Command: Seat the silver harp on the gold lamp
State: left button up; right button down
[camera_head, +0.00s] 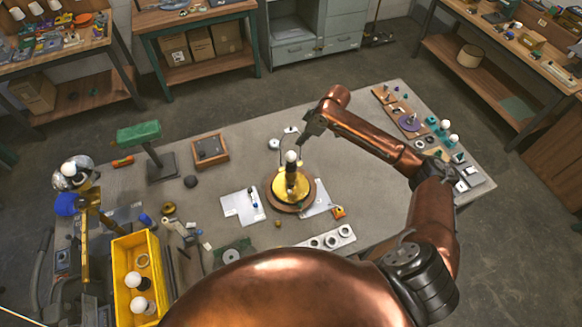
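The gold lamp (291,187) stands upright on a round brown wooden base near the middle of the grey table, with a dark stem and a white bulb (291,156) on top. My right gripper (309,135) points down, above and just right of the bulb. It is small and dark, and I cannot tell how far its fingers are apart. Thin grey lines beside the bulb, below the gripper, may be the silver harp (300,152). Whether the harp is held or touches the lamp is too small to tell. My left gripper is not in view.
A white sheet with a pen (242,207) lies left of the lamp, and a wooden box (209,150) behind it. A green-topped stand (140,133) and yellow bin (140,270) are at left. A white strip with rings (327,241) lies in front. Small parts crowd the right end.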

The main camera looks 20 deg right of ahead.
jog(key=shift+f, duration=1.9)
dwell(2.5)
jog(key=c, duration=2.1)
grip_release()
jog(key=v, duration=1.2)
